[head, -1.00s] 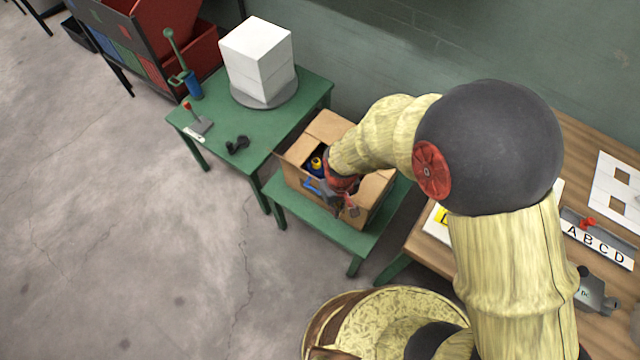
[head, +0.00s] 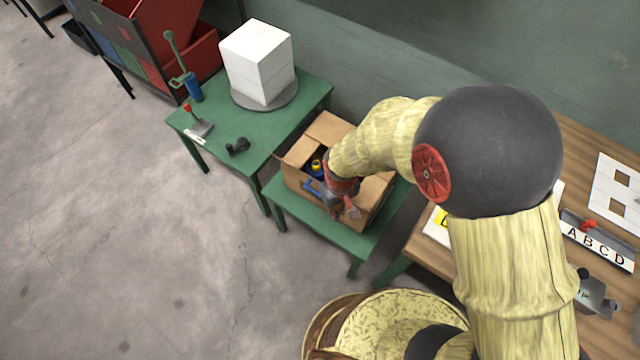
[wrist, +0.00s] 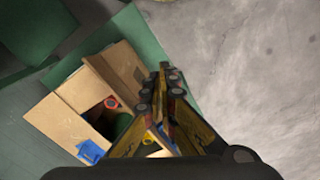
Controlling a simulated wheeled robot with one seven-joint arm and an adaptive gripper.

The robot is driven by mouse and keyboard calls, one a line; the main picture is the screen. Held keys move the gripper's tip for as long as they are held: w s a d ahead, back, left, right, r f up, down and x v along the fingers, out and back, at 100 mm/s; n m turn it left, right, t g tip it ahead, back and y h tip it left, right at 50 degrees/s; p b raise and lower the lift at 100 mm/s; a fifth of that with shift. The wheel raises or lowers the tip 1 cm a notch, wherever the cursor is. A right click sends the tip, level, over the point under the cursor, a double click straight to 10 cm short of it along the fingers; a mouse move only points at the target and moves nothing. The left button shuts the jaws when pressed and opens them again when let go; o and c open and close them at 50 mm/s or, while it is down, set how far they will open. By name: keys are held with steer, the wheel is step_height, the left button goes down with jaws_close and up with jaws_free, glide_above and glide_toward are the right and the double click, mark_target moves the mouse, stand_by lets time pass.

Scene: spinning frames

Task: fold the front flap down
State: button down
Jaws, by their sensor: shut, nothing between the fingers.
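An open cardboard box (head: 298,181) holds a blue item (head: 312,186) and a yellow-topped item (head: 316,165). Its back flap (head: 328,128) and right flap (head: 377,189) show in the head view. My gripper (head: 346,211) is over the box's near side, fingers pointing down, and hides much of the front flap. In the wrist view the gripper (wrist: 163,78) is shut and empty, with its fingertips beside a cardboard flap (wrist: 118,66). I cannot tell whether they touch it. Another flap (wrist: 62,122) lies outward at the left.
The box stands on a low green bench (head: 335,238). A taller green table (head: 275,122) at the left bears a white block (head: 258,60) and tools. A wooden table (head: 425,240) is at the right. The floor in front is clear.

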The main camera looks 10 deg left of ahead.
stand_by(0.3)
steer(key=shift+w+d+r+p, duration=0.3)
steer(key=shift+w+d+r, duration=0.1)
steer(key=shift+w, duration=0.6)
steer(key=shift+w+d+r+p, duration=0.25)
steer(key=shift+w+d+r, duration=0.15)
steer(key=shift+w, duration=0.55)
steer(key=shift+w+d+r+p, duration=0.3)
steer(key=shift+w+d, duration=0.15)
steer(key=shift+w, duration=0.7)
steer(key=shift+w+d, duration=0.25)
steer(key=shift+w, duration=0.35)
steer(key=shift+w+d, duration=0.25)
steer(key=shift+w, duration=0.4)
steer(key=shift+w+d, duration=0.25)
steer(key=shift+w, duration=0.35)
steer(key=shift+w+d+f+b, duration=0.15)
steer(key=shift+w+d+f, duration=0.1)
steer(key=shift+w, duration=0.35)
steer(key=shift+w+d+f+b, duration=0.15)
steer(key=shift+w+d+f, duration=0.15)
steer(key=shift+w, duration=0.35)
steer(key=shift+w+d+f+b, duration=0.15)
steer(key=shift+w+d+f, duration=0.1)
steer(key=shift+w, duration=0.35)
